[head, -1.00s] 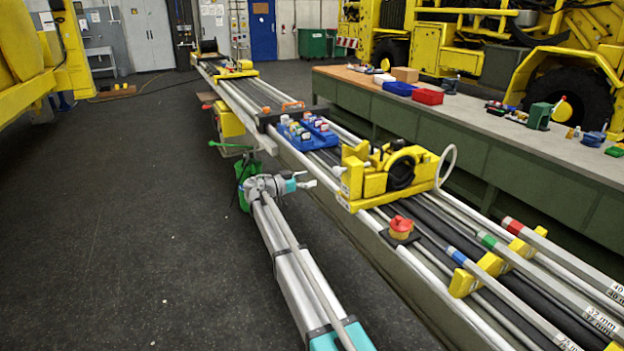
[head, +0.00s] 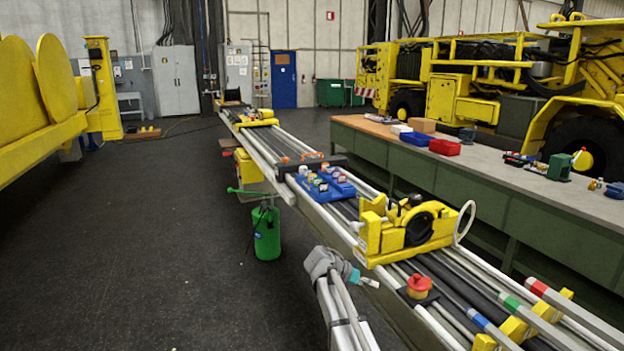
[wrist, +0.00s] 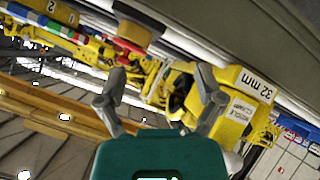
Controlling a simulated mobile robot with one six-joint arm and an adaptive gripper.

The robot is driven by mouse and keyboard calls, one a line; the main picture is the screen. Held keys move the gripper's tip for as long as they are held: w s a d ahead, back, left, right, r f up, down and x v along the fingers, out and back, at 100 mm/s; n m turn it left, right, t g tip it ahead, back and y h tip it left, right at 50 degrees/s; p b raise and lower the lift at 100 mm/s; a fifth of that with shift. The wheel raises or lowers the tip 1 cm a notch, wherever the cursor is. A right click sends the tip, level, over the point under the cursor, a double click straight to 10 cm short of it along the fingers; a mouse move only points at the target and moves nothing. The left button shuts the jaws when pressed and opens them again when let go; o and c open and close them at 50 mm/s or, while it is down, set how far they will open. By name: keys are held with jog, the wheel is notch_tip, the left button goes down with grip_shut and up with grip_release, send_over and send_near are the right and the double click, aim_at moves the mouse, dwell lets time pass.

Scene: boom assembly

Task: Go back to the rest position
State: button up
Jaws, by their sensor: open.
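My gripper (wrist: 160,110) shows in the wrist view with its two grey fingers spread apart and nothing between them. In the head view my gripper (head: 365,282) is at the lower middle, beside the near side of the long boom (head: 312,213). The yellow clamp-like fixture (head: 405,232) with a dark round opening sits on the boom, up and to the right of the gripper. In the wrist view a yellow block (wrist: 240,105) marked 32 mm lies beyond the right finger.
A red knob (head: 418,286) sits on the boom close to my gripper. A blue tray (head: 324,186) of small parts lies farther along. A green canister (head: 267,235) stands on the floor at left. A workbench (head: 480,160) runs at right.

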jog(key=s+f+n+g+y+p, duration=0.1)
jog(key=s+n+y, duration=0.3)
jog(key=s, duration=0.9)
jog(key=s+f+n+g+y+p, duration=0.1)
jog(key=s+y, duration=0.5)
jog(key=s, duration=0.7)
notch_tip(320, 180, down, 2)
jog(key=n+p, duration=0.1)
jog(key=n, duration=0.2)
jog(key=shift+s+f+g+y, duration=0.15)
jog(key=shift+s+g+y, duration=0.15)
